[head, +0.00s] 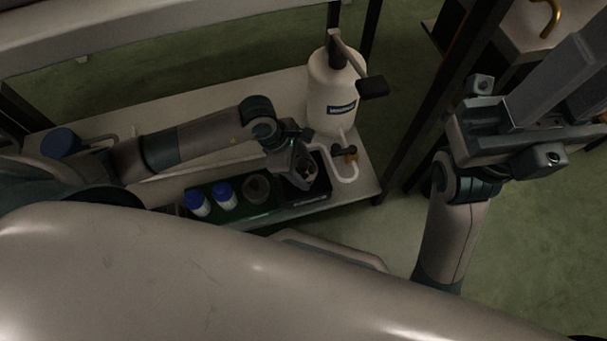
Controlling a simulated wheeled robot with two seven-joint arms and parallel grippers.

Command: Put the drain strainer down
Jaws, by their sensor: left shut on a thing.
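My left gripper (304,172) reaches in from the left over the low shelf, above a black square tray near the shelf's front right. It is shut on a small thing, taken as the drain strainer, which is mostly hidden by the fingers. I cannot tell if the held thing touches the tray. The black tray (318,190) is partly covered by the gripper. My right arm stands at the right, with its end (510,135) near the upper right; its jaws cannot be made out clearly.
A white jug (332,92) with a label and a pump-like top stands behind the black tray, with a white curved pipe (347,172) beside it. A dark post (447,95) stands right of the shelf.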

